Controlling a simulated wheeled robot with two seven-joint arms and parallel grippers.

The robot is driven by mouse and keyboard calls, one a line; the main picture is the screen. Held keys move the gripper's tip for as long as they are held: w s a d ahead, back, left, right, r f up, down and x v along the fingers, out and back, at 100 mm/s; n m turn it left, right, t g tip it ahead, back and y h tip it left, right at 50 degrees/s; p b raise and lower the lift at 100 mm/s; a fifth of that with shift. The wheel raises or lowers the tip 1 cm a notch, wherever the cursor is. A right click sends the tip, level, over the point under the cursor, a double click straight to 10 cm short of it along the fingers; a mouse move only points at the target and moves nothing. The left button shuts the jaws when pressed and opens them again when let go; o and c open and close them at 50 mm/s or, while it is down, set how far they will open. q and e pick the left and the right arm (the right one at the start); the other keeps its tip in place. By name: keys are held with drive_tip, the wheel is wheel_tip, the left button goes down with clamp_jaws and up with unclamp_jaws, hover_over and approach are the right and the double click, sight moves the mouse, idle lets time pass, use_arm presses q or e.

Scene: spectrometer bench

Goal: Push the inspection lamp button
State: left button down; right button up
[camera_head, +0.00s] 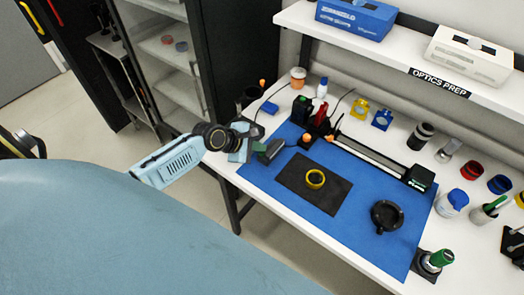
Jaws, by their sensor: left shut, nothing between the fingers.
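My left arm comes in from the left, and my left gripper (272,150) is shut and empty over the left edge of the blue mat (262,178). No inspection lamp button can be made out for certain. A green-topped cylinder (439,259) stands on a small black base at the front right corner of the mat, well away from my gripper. I cannot tell whether it is a button. My right gripper is not in view.
A black pad (300,193) with a yellow ring (316,179) lies on the mat. A black rail device (375,155) runs behind them, with a black round holder (386,215) at the right. Jars and bottles line the back. The mat's front strip is clear.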

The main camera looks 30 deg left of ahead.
use_arm(q)
drive_tip(key=p, duration=0.1)
drive_tip(key=r+p, duration=0.1)
drive_tip(key=shift+s+d+p, duration=0.2)
drive_tip(key=shift+d+p, duration=0.05)
drive_tip(key=shift+p, duration=0.1)
drive_tip(key=shift+r+b, duration=0.3)
drive_tip(key=shift+r, duration=0.1)
wheel_tip(320, 180, up, 2)
drive_tip(key=shift+a+r, duration=0.15)
drive_tip(key=shift+r, duration=0.6)
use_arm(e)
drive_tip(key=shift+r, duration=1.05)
use_arm(q)
drive_tip(key=shift+w, duration=0.1)
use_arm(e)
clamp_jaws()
